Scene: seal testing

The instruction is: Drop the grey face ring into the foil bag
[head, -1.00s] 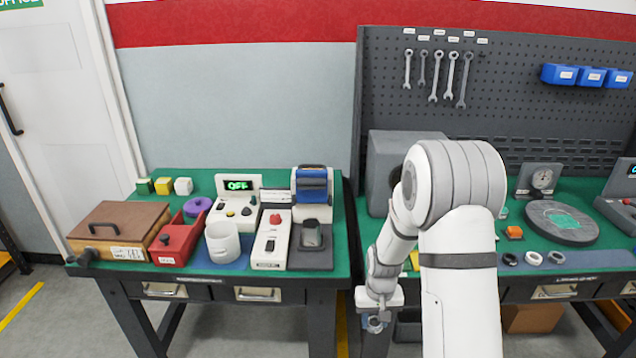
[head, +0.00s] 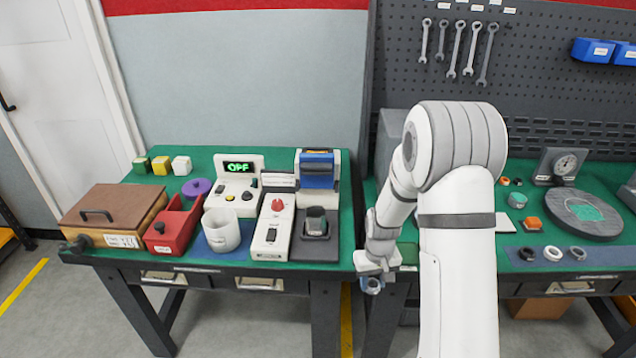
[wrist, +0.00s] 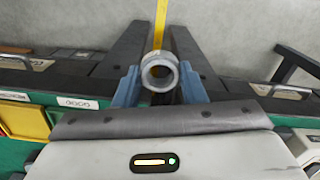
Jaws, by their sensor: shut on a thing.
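My gripper (head: 372,284) hangs in front of the gap between the two benches, at about the height of their front edges. In the wrist view my gripper (wrist: 160,85) has its two blue-grey fingers closed on a grey ring (wrist: 160,57), one finger on each side. The ring's open hole faces the camera. In the head view the ring is tiny and hard to make out. A small grey, open-topped pouch (head: 316,222) in a dark holder on the left bench may be the foil bag; its inside is not clear. It stands left of and beyond my gripper.
The left bench (head: 330,262) carries a wooden box (head: 115,215), a red tray (head: 172,225), a white mug (head: 221,230) and a white device with a red knob (head: 272,228). On the right bench, three rings (head: 553,253) lie on a blue strip.

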